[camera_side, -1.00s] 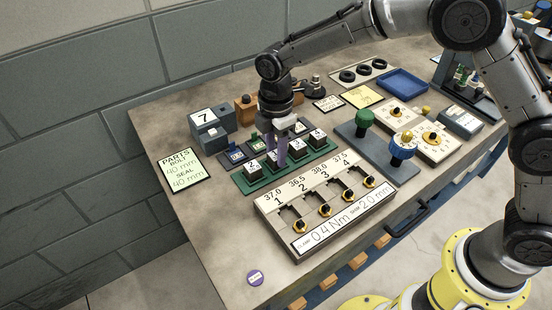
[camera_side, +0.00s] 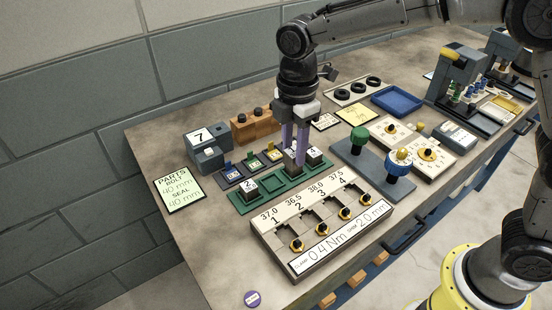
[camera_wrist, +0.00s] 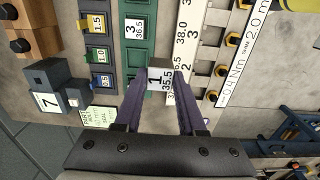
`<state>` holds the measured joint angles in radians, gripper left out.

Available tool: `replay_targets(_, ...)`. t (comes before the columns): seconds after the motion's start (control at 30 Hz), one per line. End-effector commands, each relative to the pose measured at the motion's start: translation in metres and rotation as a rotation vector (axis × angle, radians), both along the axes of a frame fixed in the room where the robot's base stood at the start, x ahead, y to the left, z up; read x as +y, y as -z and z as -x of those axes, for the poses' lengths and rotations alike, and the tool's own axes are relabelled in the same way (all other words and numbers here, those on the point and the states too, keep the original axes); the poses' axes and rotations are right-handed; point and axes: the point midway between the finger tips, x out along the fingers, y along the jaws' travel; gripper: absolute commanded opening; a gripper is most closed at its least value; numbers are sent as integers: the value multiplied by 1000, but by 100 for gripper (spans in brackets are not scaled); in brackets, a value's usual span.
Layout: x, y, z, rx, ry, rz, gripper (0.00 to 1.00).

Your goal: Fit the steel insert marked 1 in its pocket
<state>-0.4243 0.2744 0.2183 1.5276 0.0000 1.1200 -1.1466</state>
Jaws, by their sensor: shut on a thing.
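The fixture (camera_side: 262,226) with pockets labelled 1 to 4 lies in front of the tray. Pocket 1 (camera_side: 285,228) is at its left end and looks empty. The fixture also shows in the wrist view (camera_wrist: 207,55), to the right of the insert.
Yellow-black knobs (camera_side: 297,244) line the fixture's front. A green knob (camera_side: 358,138) and a blue knob (camera_side: 398,165) stand to the right.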

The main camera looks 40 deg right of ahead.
Motion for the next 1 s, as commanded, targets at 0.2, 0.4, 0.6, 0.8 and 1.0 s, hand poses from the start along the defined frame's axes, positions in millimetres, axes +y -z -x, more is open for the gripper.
replay_targets(0.2,-20,-21,43,-3,0,-1,0)
replay_targets(0.4,-31,-33,69,-1,0,-1,0)
replay_targets(0.6,-36,-40,79,-1,0,-1,0)
replay_targets(0.8,-36,-50,81,-2,0,-1,0)
replay_targets(1.0,-36,-61,80,-3,0,-1,0)
